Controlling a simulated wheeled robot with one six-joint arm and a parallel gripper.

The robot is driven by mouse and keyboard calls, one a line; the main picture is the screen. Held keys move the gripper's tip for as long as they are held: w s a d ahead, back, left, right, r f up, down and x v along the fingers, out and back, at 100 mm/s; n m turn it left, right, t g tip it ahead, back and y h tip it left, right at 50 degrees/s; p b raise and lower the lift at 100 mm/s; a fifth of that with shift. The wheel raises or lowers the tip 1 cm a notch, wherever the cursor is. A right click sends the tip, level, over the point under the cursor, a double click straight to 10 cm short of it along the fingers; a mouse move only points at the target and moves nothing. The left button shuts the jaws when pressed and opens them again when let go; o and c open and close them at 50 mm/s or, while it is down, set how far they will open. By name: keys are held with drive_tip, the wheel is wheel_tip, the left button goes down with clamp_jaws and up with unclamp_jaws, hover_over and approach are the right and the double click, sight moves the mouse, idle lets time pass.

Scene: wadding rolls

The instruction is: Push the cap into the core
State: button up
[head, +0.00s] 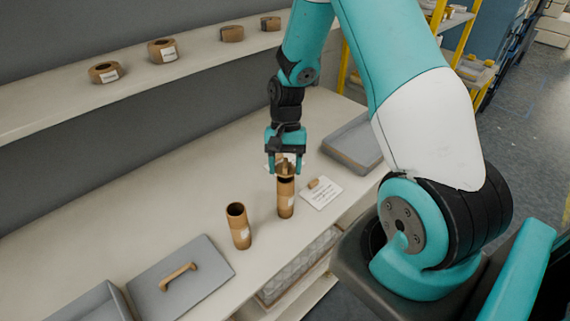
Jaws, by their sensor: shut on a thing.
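My gripper (285,171) points straight down over an upright brown cardboard core (286,202) near the middle of the table. It is shut on a small brown cap (285,164), which sits between the fingers at the core's top. The core's dark opening shows just under the cap. I cannot tell whether the cap touches the rim or is partly inside. The fingers hide part of the cap.
A white card (321,193) with a small brown piece (313,183) on it lies right of the core. A grey tray (354,144) is behind right. A grey board (182,282) with a brown handle-shaped piece (178,277) is front left. Several rolls line the shelf (130,93).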

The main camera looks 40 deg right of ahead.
drive_tip(key=shift+f, duration=0.4)
drive_tip(key=o, duration=0.6)
drive_tip(key=p+v, duration=0.8)
drive_tip(key=v, duration=0.3)
idle(0.4)
idle(0.5)
